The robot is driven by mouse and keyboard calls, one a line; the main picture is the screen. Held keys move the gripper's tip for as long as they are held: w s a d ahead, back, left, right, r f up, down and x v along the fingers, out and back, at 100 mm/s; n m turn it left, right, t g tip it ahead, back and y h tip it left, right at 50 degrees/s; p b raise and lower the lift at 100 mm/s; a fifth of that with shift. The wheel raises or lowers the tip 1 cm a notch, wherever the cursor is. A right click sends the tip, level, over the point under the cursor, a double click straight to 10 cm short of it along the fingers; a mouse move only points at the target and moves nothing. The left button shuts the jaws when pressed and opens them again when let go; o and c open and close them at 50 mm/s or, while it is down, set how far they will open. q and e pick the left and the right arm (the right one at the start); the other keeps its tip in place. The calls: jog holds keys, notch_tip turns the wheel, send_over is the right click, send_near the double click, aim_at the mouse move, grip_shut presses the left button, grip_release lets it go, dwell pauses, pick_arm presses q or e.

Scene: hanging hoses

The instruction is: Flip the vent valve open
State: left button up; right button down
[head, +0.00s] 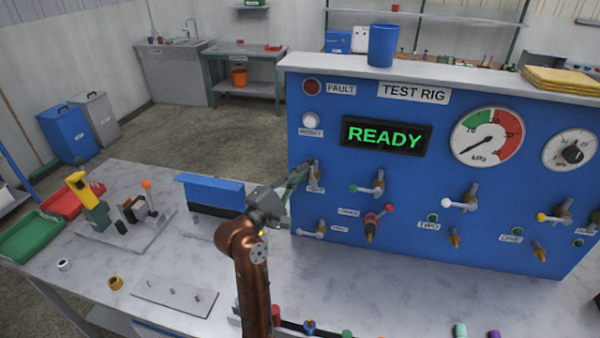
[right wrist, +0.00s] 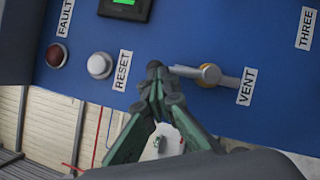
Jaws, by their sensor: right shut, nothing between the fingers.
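The vent valve (right wrist: 208,75) is on the blue panel beside its VENT label, with a brass-coloured body and a pale grey lever. In the right wrist view the lever lies roughly sideways across the valve, one end at the label and the other near my fingertips. In the head view the valve (head: 312,172) is partly covered by my right gripper (head: 298,178). The right gripper (right wrist: 154,72) is shut and empty, its tips just beside the lever's end; I cannot tell if they touch. My left gripper is not in view.
The RESET button (right wrist: 99,65) and red FAULT lamp (right wrist: 56,55) are near the valve. The green display (head: 386,137) reads READY.

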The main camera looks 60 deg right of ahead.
dwell(0.4)
pick_arm(q)
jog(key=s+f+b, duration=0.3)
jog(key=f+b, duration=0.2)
jog(key=b, duration=0.1)
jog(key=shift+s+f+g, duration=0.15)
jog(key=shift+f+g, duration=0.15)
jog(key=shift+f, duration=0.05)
pick_arm(e)
jog(key=v, duration=1)
jog(key=shift+f, duration=0.25)
jog(key=shift+s+d, duration=0.1)
jog(key=shift+s, duration=0.05)
